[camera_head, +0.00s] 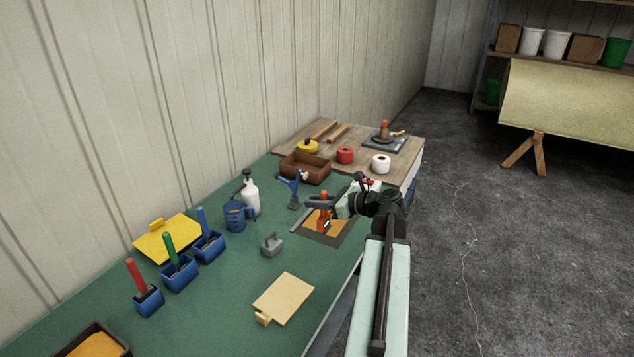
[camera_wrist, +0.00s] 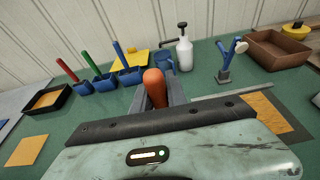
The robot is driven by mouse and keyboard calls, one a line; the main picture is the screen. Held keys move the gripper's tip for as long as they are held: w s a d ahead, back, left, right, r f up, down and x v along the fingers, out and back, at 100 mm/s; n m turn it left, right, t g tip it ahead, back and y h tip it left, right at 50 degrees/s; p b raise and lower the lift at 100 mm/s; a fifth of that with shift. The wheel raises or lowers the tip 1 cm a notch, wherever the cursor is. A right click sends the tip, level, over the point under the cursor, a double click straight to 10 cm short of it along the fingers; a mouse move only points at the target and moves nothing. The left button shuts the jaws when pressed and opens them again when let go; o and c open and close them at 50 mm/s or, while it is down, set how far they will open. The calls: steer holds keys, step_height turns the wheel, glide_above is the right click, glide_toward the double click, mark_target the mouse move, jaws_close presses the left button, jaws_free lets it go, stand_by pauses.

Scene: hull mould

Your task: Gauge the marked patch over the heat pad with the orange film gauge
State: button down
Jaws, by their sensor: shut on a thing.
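My gripper (camera_head: 325,212) is shut on the orange film gauge (camera_head: 323,224), whose rounded orange handle (camera_wrist: 155,84) stands between the jaws in the wrist view. In the head view the gauge is upright at the orange-tan patch (camera_head: 312,220), which has a dark grey border that I take for the heat pad (camera_head: 328,240). In the wrist view the patch (camera_wrist: 268,112) lies to the right of the gauge. The gauge's lower end is hidden, so I cannot tell whether it touches the surface.
A grey handled block (camera_head: 271,244) and a tan board (camera_head: 284,298) lie left and in front. A blue stand (camera_head: 293,190), white pump bottle (camera_head: 250,195), blue jug (camera_head: 235,216) and brown tray (camera_head: 305,168) stand behind. Blue holders with coloured handles stand left.

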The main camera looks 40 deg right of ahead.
step_height(320, 180, down, 10)
steer(key=b, duration=1)
steer(key=shift+r+b, duration=0.15)
steer(key=shift+b, duration=0.25)
